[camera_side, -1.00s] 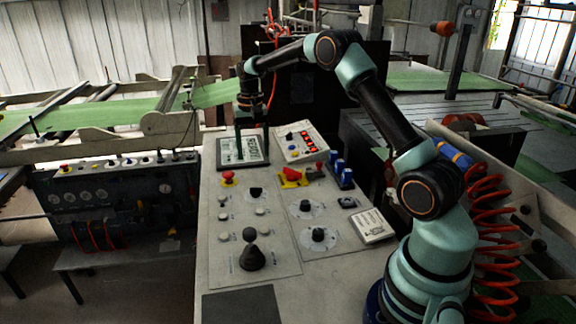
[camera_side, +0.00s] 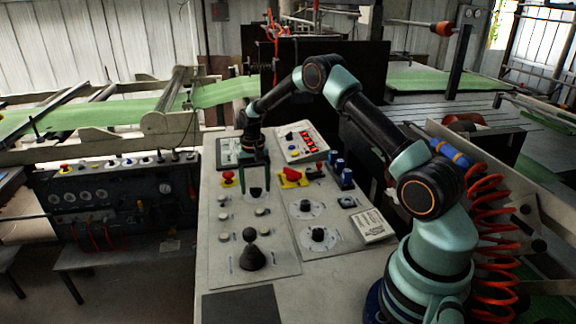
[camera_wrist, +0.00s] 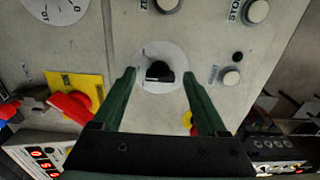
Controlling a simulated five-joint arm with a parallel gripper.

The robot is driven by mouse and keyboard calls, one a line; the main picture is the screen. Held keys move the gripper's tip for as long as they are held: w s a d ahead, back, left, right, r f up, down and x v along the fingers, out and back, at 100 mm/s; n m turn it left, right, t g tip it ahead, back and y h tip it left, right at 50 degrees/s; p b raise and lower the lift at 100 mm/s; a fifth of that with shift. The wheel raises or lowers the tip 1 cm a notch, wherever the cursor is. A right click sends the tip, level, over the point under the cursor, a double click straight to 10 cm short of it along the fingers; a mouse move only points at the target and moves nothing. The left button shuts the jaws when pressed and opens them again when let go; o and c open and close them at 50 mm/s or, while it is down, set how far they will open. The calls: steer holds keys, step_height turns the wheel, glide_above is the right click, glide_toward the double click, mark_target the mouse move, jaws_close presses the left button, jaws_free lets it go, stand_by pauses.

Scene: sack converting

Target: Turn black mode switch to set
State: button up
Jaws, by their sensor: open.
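The black mode switch (camera_wrist: 158,72) is a small knob on a pale round dial plate. In the wrist view it lies between my two green fingers, a little beyond their tips. In the side view the switch (camera_side: 256,192) sits on the upper left of the console's panel. My gripper (camera_side: 255,184) hangs over it, pointing down. In the wrist view my gripper (camera_wrist: 158,78) is open with nothing held. Whether the fingertips touch the panel cannot be told. The lettering around the dial is too small to read.
White buttons (camera_side: 260,212) and a black joystick (camera_side: 252,252) are nearer the camera. Two dial knobs (camera_side: 318,234) are at right.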

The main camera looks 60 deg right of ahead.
jaws_close()
steer(key=shift+n, duration=0.3)
steer(key=n, duration=0.4)
steer(key=shift+n, duration=2.1)
steer(key=shift+r, duration=0.1)
steer(key=shift+w, duration=0.1)
jaws_free()
